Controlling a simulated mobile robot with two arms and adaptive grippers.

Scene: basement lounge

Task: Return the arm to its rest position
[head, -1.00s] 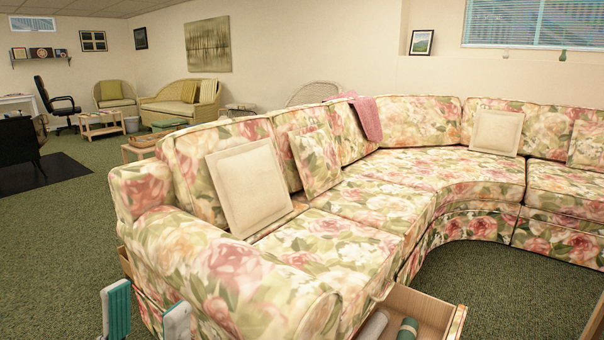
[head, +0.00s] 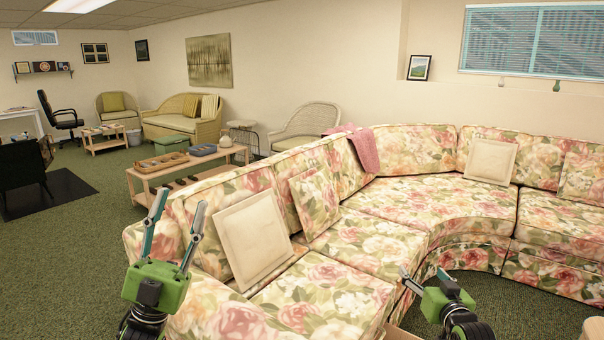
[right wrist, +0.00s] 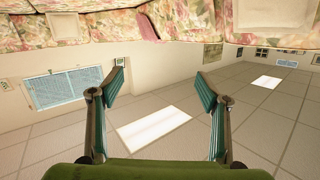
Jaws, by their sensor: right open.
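My left gripper (head: 180,203) is at the lower left of the head view, fingers pointing up and spread apart with nothing between them. It shows in front of the near end of the floral sofa (head: 330,285). My right gripper (head: 424,272) is at the lower right, in front of the sofa's inner side. Its open, empty fingers also show in the right wrist view (right wrist: 160,74), with ceiling and wall beyond them. That view looks tilted or upside down, with the sofa along its top.
Cream cushions (head: 250,239) and a pink throw (head: 363,150) lie on the sofa. A wooden coffee table (head: 143,183) stands behind it with trays on top. Green carpet (head: 70,255) is open at the left, and a patch shows inside the sofa's curve.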

